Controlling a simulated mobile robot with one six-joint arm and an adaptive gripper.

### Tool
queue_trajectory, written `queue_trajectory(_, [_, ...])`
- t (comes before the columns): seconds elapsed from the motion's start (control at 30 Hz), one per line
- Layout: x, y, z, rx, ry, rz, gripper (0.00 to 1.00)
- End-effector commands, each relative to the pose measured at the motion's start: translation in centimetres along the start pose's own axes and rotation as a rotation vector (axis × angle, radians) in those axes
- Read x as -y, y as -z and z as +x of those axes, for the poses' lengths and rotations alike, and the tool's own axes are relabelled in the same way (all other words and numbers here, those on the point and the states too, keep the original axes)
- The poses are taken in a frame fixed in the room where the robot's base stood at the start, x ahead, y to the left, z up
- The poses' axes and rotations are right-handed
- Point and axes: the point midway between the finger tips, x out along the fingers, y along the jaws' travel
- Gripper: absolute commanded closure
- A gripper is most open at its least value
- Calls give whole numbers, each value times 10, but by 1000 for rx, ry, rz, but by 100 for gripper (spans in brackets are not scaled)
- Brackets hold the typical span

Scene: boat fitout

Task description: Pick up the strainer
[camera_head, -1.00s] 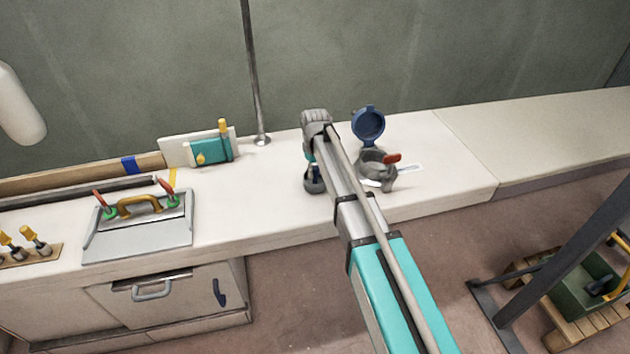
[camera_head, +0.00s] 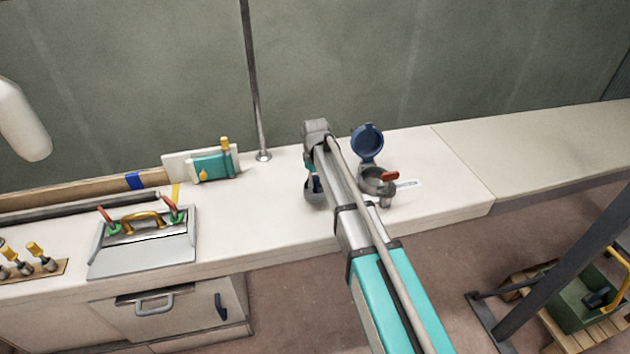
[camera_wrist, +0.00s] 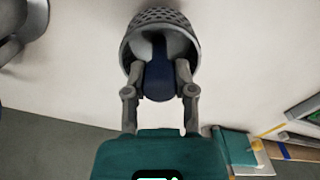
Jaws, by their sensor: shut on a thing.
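The strainer is a grey perforated basket (camera_wrist: 160,22) with a dark blue grip, seen at the top middle of the wrist view. My gripper (camera_wrist: 160,80) is shut on the blue grip, one finger on each side of it. In the head view my gripper (camera_head: 313,185) is at the worktop, mostly hidden behind my arm, with a bit of grey and blue showing. Whether the basket touches the worktop is hard to tell.
A grey round housing with an open blue lid (camera_head: 367,141) and a red lever (camera_head: 389,176) stands just right of my arm. A metal pole (camera_head: 255,90) rises behind. The worktop right (camera_head: 540,140) is clear.

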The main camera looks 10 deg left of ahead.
Motion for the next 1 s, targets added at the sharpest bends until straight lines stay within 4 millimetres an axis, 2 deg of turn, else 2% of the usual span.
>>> queue_trajectory(0.03, [4, -8, -12, 1, 0, 0, 100])
queue_trajectory(0.5, [27, -51, -65, 1, 0, 0, 100])
queue_trajectory(0.7, [46, -88, -81, 0, 0, 0, 100])
queue_trajectory(1.0, [62, -117, -94, 0, 0, 0, 100])
